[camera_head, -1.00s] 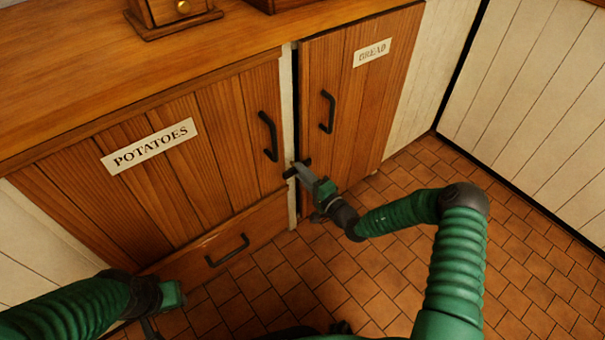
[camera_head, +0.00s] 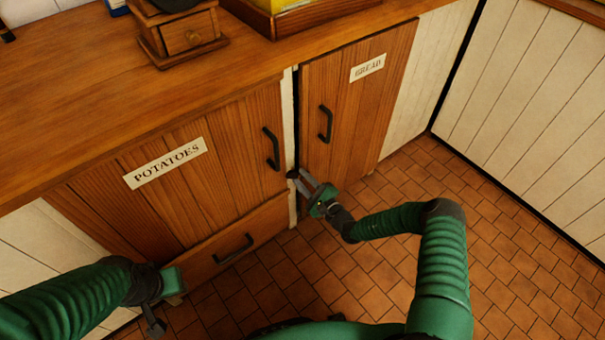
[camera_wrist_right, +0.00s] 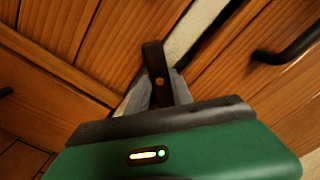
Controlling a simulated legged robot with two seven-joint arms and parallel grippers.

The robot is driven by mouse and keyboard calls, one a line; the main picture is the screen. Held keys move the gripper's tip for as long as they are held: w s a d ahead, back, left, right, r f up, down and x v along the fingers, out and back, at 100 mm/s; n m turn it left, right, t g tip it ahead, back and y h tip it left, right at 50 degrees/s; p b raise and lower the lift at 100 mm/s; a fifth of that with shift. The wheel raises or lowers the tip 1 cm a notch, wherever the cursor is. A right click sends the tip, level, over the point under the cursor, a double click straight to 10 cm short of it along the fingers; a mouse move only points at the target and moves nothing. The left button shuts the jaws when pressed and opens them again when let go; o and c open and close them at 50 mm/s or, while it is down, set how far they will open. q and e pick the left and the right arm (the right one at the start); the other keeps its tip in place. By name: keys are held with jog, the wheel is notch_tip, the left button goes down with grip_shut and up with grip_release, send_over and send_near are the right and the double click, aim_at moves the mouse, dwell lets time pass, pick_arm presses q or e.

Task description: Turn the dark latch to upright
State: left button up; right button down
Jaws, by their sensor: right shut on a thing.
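The dark latch (camera_wrist_right: 157,75) is a short dark bar with a brass-coloured screw, mounted on the pale post (camera_head: 292,205) between the two cupboard doors. In the wrist view it lies at an angle to the post. In the head view only a small dark part of the latch (camera_head: 292,174) shows at the fingertips. My right gripper (camera_head: 304,182) is shut on the latch; its grey fingers (camera_wrist_right: 158,92) lie on either side of the bar, partly hidden. My left gripper (camera_head: 165,305) hangs at lower left, away from the latch, its jaw gap unclear.
The POTATOES door (camera_head: 185,190) is left of the post and the BREAD door (camera_head: 350,120) right, each with a dark handle. A drawer (camera_head: 215,240) sits below. A wooden grinder (camera_head: 185,38) stands on the counter (camera_head: 100,90). The tiled floor (camera_head: 400,260) is clear.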

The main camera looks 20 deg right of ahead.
jog(key=m+p, duration=0.1)
jog(key=m, duration=0.1)
jog(key=m+p, duration=0.1)
jog(key=m, duration=0.1)
jog(key=shift+s+f+m, duration=0.15)
jog(key=shift+m, duration=0.15)
jog(key=shift+a+m+p, duration=0.1)
jog(key=shift+m+p, duration=0.55)
jog(key=shift+m, duration=0.55)
jog(key=shift+f+m+p, duration=0.15)
jog(key=shift+m+p, duration=0.15)
jog(key=shift+m, duration=1.2)
jog(key=c, duration=1.2)
grip_release()
jog(key=shift+c, duration=0.2)
jog(key=shift+o, duration=0.6)
